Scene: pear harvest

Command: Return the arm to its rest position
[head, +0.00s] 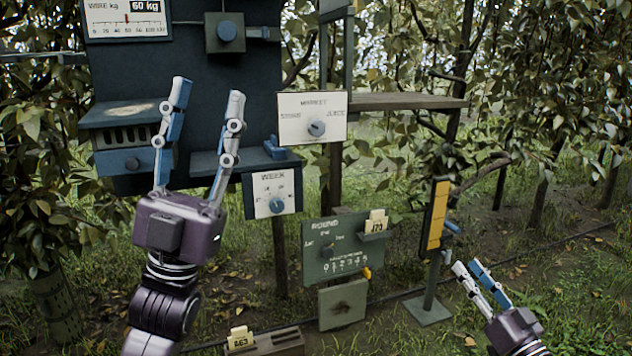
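My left gripper (210,90) is in the left half of the head view, pointing up. Its two fingers stand apart with nothing between them, in front of the dark blue panel (270,70). My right gripper (469,265) is low at the right, pointing up and to the left. A narrow gap shows between its fingers and I see nothing in it. It appears near the post with the yellow-faced board (436,217), but I cannot tell the distance in depth.
A weight gauge (127,18), a MARKET dial (312,117), a WEEK dial (273,193) and a green ROUND board (344,249) stand around the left gripper. A wooden shelf (408,101) juts out to the right. Trees and foliage surround the grassy ground.

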